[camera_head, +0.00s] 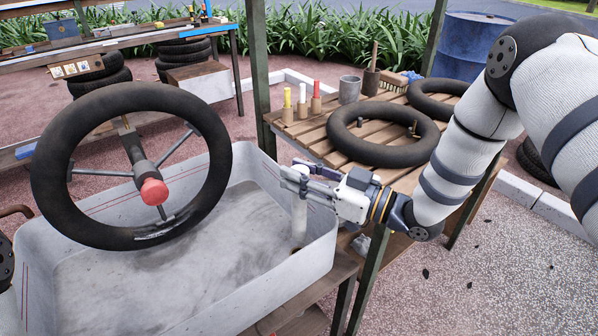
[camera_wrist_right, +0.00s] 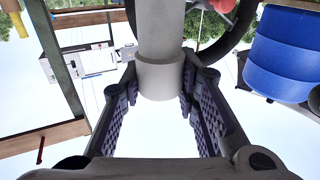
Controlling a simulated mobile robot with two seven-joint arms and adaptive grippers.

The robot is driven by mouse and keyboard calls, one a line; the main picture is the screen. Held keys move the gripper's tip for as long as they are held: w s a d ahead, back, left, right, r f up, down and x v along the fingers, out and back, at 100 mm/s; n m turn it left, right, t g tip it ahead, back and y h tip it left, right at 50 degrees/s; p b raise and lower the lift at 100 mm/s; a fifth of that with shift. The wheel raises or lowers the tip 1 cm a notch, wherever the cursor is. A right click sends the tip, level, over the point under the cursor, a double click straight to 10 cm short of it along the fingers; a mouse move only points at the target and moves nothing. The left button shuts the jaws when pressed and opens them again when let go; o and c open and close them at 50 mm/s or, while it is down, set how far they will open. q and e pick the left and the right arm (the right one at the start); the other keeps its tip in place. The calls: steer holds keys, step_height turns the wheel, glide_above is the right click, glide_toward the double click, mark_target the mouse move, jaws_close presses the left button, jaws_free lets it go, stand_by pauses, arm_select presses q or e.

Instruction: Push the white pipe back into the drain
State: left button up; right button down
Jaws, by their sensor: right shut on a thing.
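The white pipe (camera_head: 299,222) stands upright inside the grey tub (camera_head: 330,250), near its right end. My right gripper (camera_head: 296,180) reaches in from the right and is shut on the pipe near its upper end. In the right wrist view the pipe (camera_wrist_right: 162,35), with a thicker collar, sits between the two ridged finger pads (camera_wrist_right: 161,100). The pipe's lower end is near the tub floor. The drain itself is not clearly visible, so I cannot tell whether the pipe sits in it. My left gripper is not in view.
A black tyre tube (camera_head: 52,165) with a red-knobbed spoked holder stands over the tub's left part. A slatted wooden table (camera_head: 325,132) behind the gripper carries more tubes (camera_head: 383,150), a grey cup (camera_head: 349,90) and marker-like bottles (camera_head: 302,103). A blue barrel (camera_head: 468,47) stands behind.

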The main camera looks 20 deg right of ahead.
mark_target(301, 209)
step_height(301, 209, down, 6)
steer(key=shift+r+b, duration=0.1)
steer(key=shift+b, duration=0.85)
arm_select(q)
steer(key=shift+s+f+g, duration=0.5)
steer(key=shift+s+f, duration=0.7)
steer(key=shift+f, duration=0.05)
arm_select(e)
steer(key=shift+r, duration=0.1)
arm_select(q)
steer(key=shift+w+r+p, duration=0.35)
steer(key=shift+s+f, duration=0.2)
arm_select(e)
steer(key=shift+f, duration=0.45)
arm_select(q)
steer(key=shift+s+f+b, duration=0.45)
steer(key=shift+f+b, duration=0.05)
steer(key=shift+b, duration=0.15)
arm_select(e)
steer(key=shift+f, duration=1.2)
steer(key=c, duration=1.2)
jaws_free()
steer(key=shift+o, duration=0.2)
